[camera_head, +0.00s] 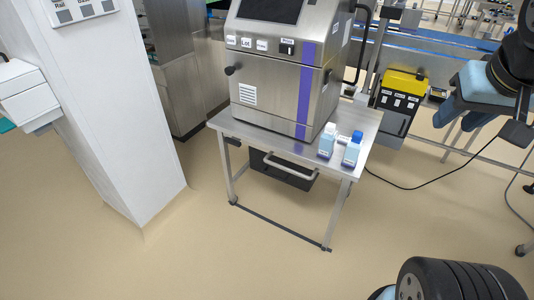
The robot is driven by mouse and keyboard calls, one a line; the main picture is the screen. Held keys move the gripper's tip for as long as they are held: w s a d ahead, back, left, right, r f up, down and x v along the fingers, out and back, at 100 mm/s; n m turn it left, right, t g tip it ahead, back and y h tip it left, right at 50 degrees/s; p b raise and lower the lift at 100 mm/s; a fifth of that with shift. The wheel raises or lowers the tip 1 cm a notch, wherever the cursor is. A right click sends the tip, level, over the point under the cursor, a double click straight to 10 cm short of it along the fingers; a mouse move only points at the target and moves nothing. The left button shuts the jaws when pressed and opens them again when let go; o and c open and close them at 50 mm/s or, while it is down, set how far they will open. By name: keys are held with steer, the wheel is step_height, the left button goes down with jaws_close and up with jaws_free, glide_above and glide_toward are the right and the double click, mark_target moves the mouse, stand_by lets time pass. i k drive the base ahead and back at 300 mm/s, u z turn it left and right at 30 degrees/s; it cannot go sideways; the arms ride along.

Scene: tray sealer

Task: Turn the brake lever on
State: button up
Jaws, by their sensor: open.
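The tray sealer (270,82), a steel cabinet with a purple stripe, stands on a small steel table (352,150). Its front has several small white labels and a small dark control (287,49) under one of them. A black knob (231,70) sticks out at its left edge. A bent black bar (362,45) runs along its right side. I cannot tell which part is the brake lever; the lettering is too small. My gripper (457,108), bluish, appears at the upper right, well apart from the sealer, open and empty; its fingertips are hard to make out.
Two blue-and-white bottles (339,144) stand on the table's front right. A dark box with a bar handle (291,166) is below. A white pillar (115,100) rises at left, a yellow-and-black unit (403,88) at right. Cables lie on the floor; the front floor is largely clear.

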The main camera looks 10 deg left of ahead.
mark_target(234, 141)
steer(key=k, duration=1.2)
steer(key=u, duration=0.4)
steer(key=i, duration=1.7)
steer(key=z, duration=0.3)
